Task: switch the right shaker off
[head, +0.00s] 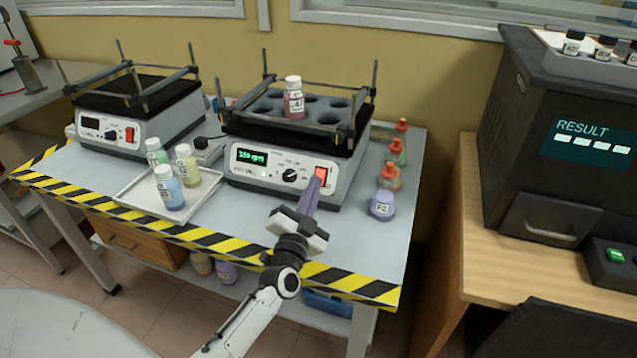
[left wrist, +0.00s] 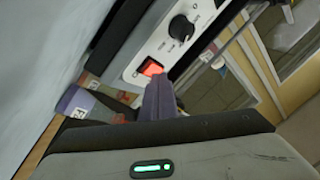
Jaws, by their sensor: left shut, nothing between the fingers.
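The right shaker (head: 262,180) stands on the table, its green display lit and reading what looks like 150 rpm. A bottle (head: 293,98) sits in its rack. Its red switch (head: 321,173) is at the right end of the front panel and looks lit; it also shows in the left wrist view (left wrist: 152,68). My left gripper (head: 312,186) is shut and empty, its fingertips at the switch's lower edge. The fingers partly cover the switch in the left wrist view, and I cannot tell whether they touch it. My right gripper is not in view.
The left shaker (head: 133,112) has a dark display. A tray (head: 128,196) with several bottles lies left of my arm. Several capped bottles, including a purple one (head: 383,205), stand right of the right shaker. A dark analyser (head: 520,130) is further right.

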